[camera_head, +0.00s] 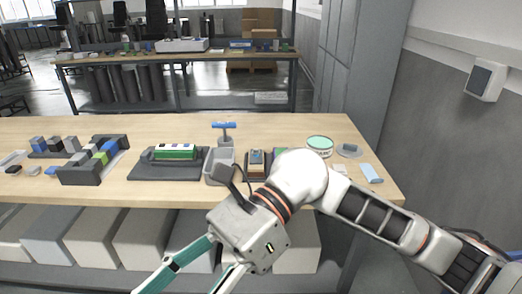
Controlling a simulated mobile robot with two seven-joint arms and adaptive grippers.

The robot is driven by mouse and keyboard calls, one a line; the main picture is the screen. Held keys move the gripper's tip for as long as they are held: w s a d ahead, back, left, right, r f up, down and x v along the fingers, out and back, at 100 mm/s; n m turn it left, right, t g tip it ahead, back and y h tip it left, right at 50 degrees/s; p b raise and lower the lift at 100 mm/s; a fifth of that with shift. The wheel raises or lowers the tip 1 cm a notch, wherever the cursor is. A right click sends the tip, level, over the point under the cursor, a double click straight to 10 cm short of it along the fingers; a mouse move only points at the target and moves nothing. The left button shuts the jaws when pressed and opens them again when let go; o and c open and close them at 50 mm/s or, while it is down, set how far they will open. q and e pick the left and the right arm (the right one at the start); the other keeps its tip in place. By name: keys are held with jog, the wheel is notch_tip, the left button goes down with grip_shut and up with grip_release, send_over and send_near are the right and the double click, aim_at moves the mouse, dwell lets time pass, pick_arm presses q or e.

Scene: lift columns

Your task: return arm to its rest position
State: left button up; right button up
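My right arm comes in from the right and crosses in front of the wooden bench. Its gripper (180,282) hangs at the bottom of the view, in front of the bench's front edge. The two teal fingers are spread apart with nothing visible between them, and their ends run to the lower edge of the picture. My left arm and gripper are not in view.
The wooden workbench (70,192) holds a dark rack (80,175), a black tray with a green block (175,152), a grey bin (219,165) and a round green-rimmed tin (320,144). Pale bins (143,238) sit below. A cabinet (350,60) stands behind.

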jog(key=w+d+r+m+t+y, duration=0.1)
jog(key=w+r+m+t+y, duration=0.5)
jog(key=w+m+y, duration=0.6)
jog(key=w+d+f+m+t+h, duration=0.3)
jog(key=w+d+f+m+t, duration=0.2)
jog(key=m+t, duration=0.65)
jog(key=w+d+f+m+t+h, duration=0.2)
jog(key=w+d+f+m+t, duration=0.5)
jog(key=m, duration=0.7)
jog(key=s+d+f+m+t+h, duration=0.1)
jog(key=d+f+m+h, duration=0.25)
jog(key=f, duration=0.35)
jog(key=s+d+f+m+h+p, duration=0.1)
jog(key=d+f+m+h, duration=0.3)
jog(key=f, duration=0.3)
jog(key=s+d+f+m+t+h, duration=0.1)
jog(key=d+f+m+h, duration=0.1)
jog(key=f+m+h, duration=0.4)
jog(key=s+d+f+m+g+h, duration=0.1)
jog(key=s+d+f+m+g, duration=0.1)
jog(key=s+f, duration=0.5)
jog(key=s+d+f+m+g, duration=0.2)
jog(key=s+d+f+g, duration=0.2)
jog(key=s+d+f, duration=0.3)
notch_tip(320, 180, down, 5)
jog(key=shift+d+r+m+h, duration=0.15)
jog(key=shift+m+h, duration=0.15)
jog(key=shift+h, duration=0.05)
